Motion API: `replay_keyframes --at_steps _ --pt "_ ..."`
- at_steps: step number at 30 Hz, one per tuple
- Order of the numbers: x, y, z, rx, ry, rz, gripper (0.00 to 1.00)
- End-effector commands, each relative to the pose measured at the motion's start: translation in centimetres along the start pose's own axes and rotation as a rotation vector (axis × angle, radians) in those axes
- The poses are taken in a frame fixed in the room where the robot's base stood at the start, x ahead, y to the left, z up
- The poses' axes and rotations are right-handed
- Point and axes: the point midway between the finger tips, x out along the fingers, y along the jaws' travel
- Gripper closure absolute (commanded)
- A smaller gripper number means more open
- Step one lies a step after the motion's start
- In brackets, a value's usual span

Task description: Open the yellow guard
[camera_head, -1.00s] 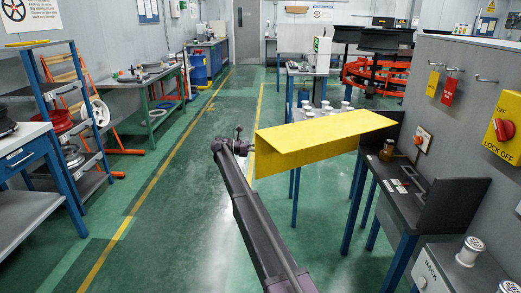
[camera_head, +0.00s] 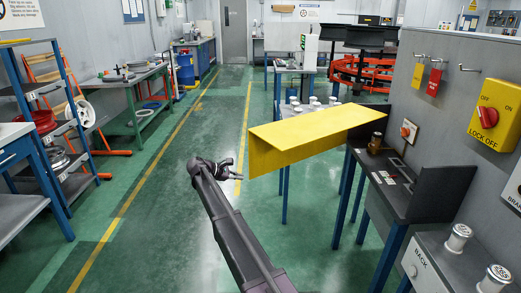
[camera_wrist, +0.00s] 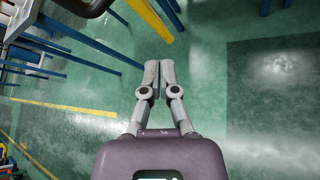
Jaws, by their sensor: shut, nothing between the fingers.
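The yellow guard (camera_head: 315,128) is a bent sheet over the narrow dark bench, its left end sticking out past the bench toward the aisle. Its top panel slopes and a front flap hangs down. My gripper (camera_head: 240,177) is just left of and slightly below the guard's left end in the head view, with a small gap in the picture. In the wrist view my gripper (camera_wrist: 160,65) is shut and empty, its fingertips together over green floor. A yellow strip (camera_wrist: 150,19) lies above the fingertips there, probably the guard's edge.
The dark bench (camera_head: 395,190) with blue legs stands under and right of the guard, against a grey panel with a yellow lock-off switch (camera_head: 494,117). Several white pieces (camera_head: 312,103) stand on a table behind it. The green aisle floor (camera_head: 160,220) at left is clear.

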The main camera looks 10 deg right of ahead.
Motion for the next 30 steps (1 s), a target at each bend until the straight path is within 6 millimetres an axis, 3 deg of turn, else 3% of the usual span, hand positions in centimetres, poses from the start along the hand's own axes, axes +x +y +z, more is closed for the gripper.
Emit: replay_keyframes --at_steps 16,23,30 --pt "4.6 -5.1 -2.7 -0.010 0.533 -0.132 1.00" --pt "4.7 -6.8 -3.5 0.047 0.818 -0.170 1.00" --pt "3.8 -7.6 -3.1 0.160 1.100 -0.185 1.00"
